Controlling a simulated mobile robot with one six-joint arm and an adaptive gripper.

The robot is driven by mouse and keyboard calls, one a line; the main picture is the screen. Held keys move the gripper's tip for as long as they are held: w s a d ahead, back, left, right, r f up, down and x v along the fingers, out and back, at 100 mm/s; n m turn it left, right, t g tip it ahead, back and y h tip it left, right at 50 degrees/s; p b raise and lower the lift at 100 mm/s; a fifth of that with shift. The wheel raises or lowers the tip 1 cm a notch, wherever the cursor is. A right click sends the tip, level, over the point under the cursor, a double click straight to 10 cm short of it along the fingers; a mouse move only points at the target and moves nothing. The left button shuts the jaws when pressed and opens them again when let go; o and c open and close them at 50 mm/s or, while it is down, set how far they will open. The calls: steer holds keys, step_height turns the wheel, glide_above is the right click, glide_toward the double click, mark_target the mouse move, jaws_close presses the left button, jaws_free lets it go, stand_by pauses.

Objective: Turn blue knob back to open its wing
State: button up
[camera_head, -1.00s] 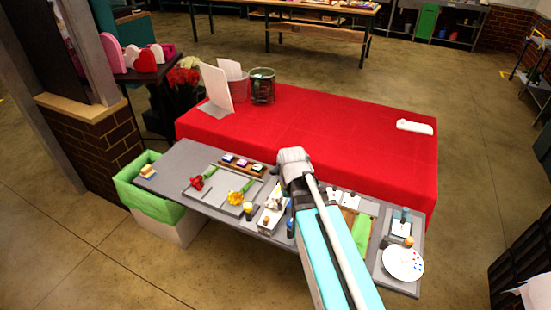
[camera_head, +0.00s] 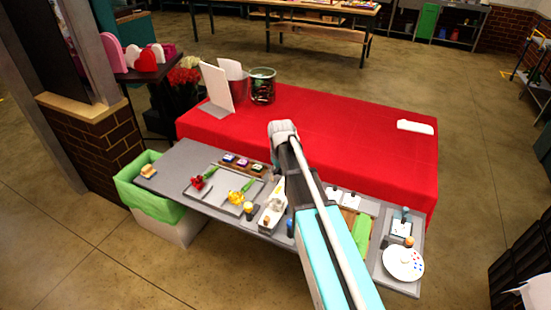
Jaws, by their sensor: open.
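The blue knob and its wing are too small to make out surely. A small rack (camera_head: 243,164) at the back of the grey table holds several small coloured pieces, one of them blue. A small upright blue item (camera_head: 290,228) stands near the front edge, beside my arm. My gripper end (camera_head: 283,130) is above the far side of the grey table, against the red cloth, right of the rack and apart from it. My own arm hides the fingertips and part of the table beneath. I see nothing held.
A grey tray (camera_head: 222,205) with red and yellow flowers lies at left. A white boat-shaped holder (camera_head: 271,212) stands beside my arm. A green-lined bin (camera_head: 152,196) is at the left end. A white palette (camera_head: 403,263) lies at right. The red-covered table (camera_head: 350,130) is mostly clear.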

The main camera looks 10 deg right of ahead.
mark_target(291, 225)
steer(key=shift+n, duration=0.8)
steer(key=w, duration=0.9)
steer(key=shift+w+a, duration=0.1)
steer(key=shift+a, duration=0.1)
steer(key=s+d+m, duration=0.1)
steer(key=s+m, duration=0.3)
steer(key=s, duration=2.4)
steer(key=shift+m, duration=0.3)
steer(key=shift+c, duration=0.3)
